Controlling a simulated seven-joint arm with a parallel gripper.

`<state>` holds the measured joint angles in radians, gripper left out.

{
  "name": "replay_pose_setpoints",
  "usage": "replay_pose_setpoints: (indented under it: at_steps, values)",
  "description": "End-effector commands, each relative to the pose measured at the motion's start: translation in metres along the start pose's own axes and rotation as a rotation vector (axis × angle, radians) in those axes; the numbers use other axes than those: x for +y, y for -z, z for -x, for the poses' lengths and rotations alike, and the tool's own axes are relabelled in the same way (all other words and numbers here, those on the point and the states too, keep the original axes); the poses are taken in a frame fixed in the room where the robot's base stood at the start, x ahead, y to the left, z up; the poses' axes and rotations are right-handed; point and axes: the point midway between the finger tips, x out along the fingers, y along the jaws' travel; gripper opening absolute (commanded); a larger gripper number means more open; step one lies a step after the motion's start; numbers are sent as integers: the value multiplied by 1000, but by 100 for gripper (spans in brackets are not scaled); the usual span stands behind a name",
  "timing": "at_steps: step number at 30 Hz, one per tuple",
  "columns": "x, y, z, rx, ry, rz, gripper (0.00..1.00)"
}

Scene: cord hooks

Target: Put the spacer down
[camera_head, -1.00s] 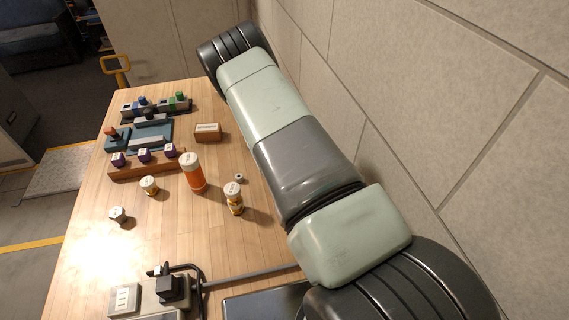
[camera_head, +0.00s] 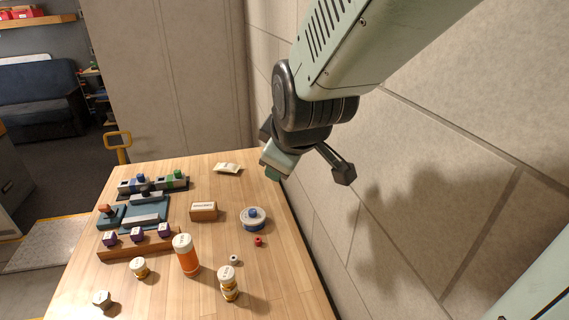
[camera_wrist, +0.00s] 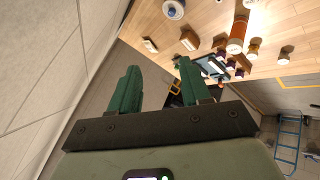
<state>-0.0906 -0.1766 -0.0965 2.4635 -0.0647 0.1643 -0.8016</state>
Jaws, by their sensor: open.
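A small white ring-like piece (camera_head: 234,259) lies flat on the wooden table between the orange bottle and a white-and-yellow bottle. A small red ring-like piece (camera_head: 258,241) lies a little farther back, near a round blue-and-white container. Either could be the spacer; I cannot tell which. My gripper (camera_head: 273,173) is above the table's far right edge, near the wall, apart from both pieces. In the wrist view, my gripper (camera_wrist: 160,68) has its green fingers spread, with nothing between them.
The blue-and-white container (camera_head: 253,219), a brown box (camera_head: 203,211), the orange bottle (camera_head: 187,256) and a white-and-yellow bottle (camera_head: 228,284) stand on the table (camera_head: 285,285). A rack of purple-topped pieces (camera_head: 137,241) is at left. The wall (camera_head: 350,230) is close on the right.

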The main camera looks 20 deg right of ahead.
Motion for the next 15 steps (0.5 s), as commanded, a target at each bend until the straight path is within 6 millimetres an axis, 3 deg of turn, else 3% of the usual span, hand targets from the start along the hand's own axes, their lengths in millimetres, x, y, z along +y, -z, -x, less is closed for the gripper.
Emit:
replay_pose_setpoints:
  at_steps: [1,6,10,15]
  values:
    - [-3,-2,28,-5,10,-110,47]
    - [-33,-23,103,-77,66,-483,47]
    - [-55,-39,140,-132,86,-681,47]
    - [-70,-50,161,-174,93,-801,47]
